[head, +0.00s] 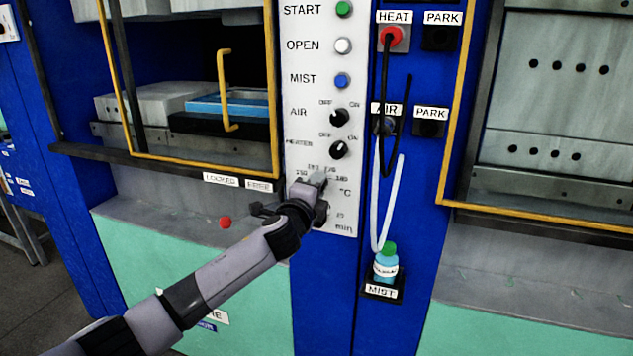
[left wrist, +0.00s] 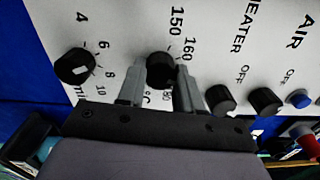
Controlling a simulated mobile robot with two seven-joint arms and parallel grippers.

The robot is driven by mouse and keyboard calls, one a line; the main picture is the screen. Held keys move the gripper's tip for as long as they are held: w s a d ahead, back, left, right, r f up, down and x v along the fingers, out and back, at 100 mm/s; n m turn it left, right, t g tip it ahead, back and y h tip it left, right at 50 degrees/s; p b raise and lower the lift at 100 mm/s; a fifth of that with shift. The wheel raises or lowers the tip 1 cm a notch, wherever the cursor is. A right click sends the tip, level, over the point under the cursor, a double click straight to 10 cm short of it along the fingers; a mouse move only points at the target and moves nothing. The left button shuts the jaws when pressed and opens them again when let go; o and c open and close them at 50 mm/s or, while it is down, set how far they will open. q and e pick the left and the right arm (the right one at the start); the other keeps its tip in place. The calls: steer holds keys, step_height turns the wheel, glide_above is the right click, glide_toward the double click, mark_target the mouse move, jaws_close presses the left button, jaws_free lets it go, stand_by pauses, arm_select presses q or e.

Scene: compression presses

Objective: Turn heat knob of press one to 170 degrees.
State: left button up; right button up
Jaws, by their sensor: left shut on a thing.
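The heat knob (left wrist: 160,70) is a black round dial on the white control panel (head: 302,60). In the left wrist view it sits between the two grey fingers of my left gripper (left wrist: 160,76), which are shut on its sides. The 150 and 160 marks show beside it; another mark is partly covered by a finger. I cannot tell which number the knob's pointer faces. In the head view my left gripper (head: 314,182) reaches the lower panel at the °C scale and hides the knob. My right gripper is not in view.
The minute knob (left wrist: 75,66) is close beside my gripper. The heater switch (head: 339,150) and air switch (head: 340,117) are above. A yellow-framed press door (head: 277,90) stands left of the panel. Cables and a mist bottle (head: 386,264) are on the right.

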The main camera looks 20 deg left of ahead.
arm_select(q)
steer(key=shift+m, duration=0.6)
steer(key=shift+p, duration=0.35)
steer(key=o, duration=1)
steer(key=shift+o, duration=0.2)
steer(key=shift+s, duration=0.15)
steer(key=s, duration=0.7)
steer(key=shift+b, duration=0.3)
steer(key=shift+a, duration=0.15)
